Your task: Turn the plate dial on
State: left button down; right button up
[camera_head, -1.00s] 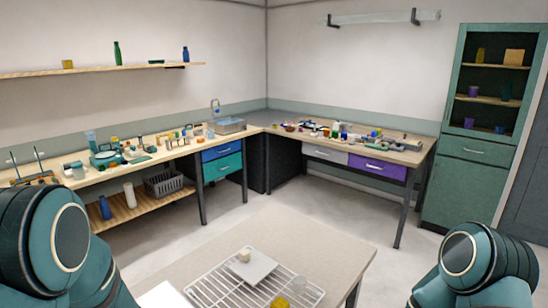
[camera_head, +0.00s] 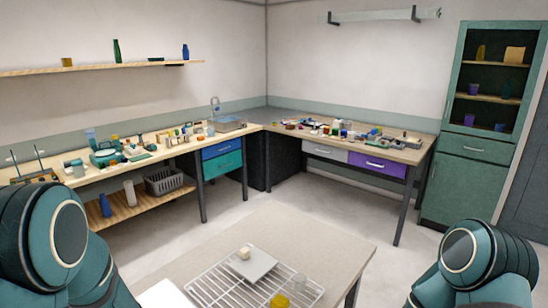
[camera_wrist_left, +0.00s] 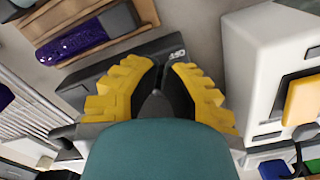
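My left gripper (camera_wrist_left: 165,68) has yellow ridged fingers and dark pads. In the left wrist view its fingertips are drawn together over a dark grey slab-like body (camera_wrist_left: 105,82) with a small white label; nothing held shows between them. I cannot make out a plate dial in either view; the fingers and the teal wrist cover part of the slab. A white housing (camera_wrist_left: 262,50) with a yellow panel (camera_wrist_left: 302,98) stands to the right of the fingers. In the head view only my upper arms show at the bottom corners; neither gripper does.
In the wrist view, a purple object (camera_wrist_left: 85,38) lies in a wooden tray (camera_wrist_left: 40,25) and metal rods (camera_wrist_left: 25,110) are at left.

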pick_arm(q)
jog(key=shift+a, duration=0.25)
jog(key=shift+s+a+r+p, duration=0.1)
jog(key=shift+s+a+p, duration=0.05)
jog(key=shift+a+p, duration=0.15)
jog(key=shift+a, duration=0.45)
jog(key=shift+s+p, duration=0.3)
jog(key=shift+s, duration=0.05)
jog(key=shift+r, duration=0.15)
notch_tip(320, 180, up, 6)
jog(key=p, duration=0.5)
jog(key=shift+s+d+f+p, duration=0.1)
jog(key=shift+f+p, duration=0.1)
jog(key=shift+p, duration=0.2)
